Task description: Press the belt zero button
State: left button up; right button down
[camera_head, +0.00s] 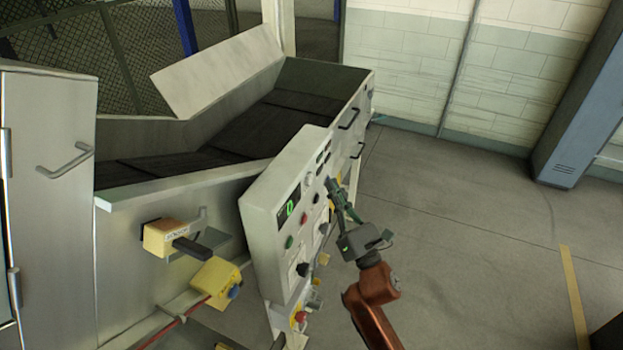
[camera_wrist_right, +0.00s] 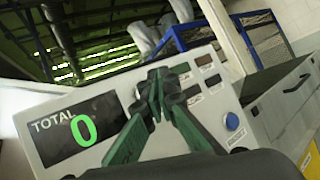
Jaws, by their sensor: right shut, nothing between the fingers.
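The grey control panel (camera_head: 285,210) stands at the front of the conveyor. Its display (camera_head: 289,207) shows a green 0; in the right wrist view the display (camera_wrist_right: 75,133) reads TOTAL 0. Small dark labelled buttons or windows (camera_wrist_right: 203,58) sit right of the display, with a blue button (camera_wrist_right: 232,121) lower right. The labels are too small to read, so I cannot tell which is belt zero. My right gripper (camera_head: 331,182) is shut and empty, its green fingertips (camera_wrist_right: 157,74) in front of the panel between display and dark buttons, hiding part of it. Contact cannot be told. My left gripper is not in view.
Green, red and black controls (camera_head: 303,217) sit lower on the panel. The conveyor trough with its dark belt (camera_head: 265,125) lies behind it. A yellow box (camera_head: 216,277) and a tan box with a black handle (camera_head: 170,237) are at left. Floor at right (camera_head: 470,220) is clear.

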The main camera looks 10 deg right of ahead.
jog(key=shift+s+d, duration=0.75)
jog(key=shift+d, duration=0.35)
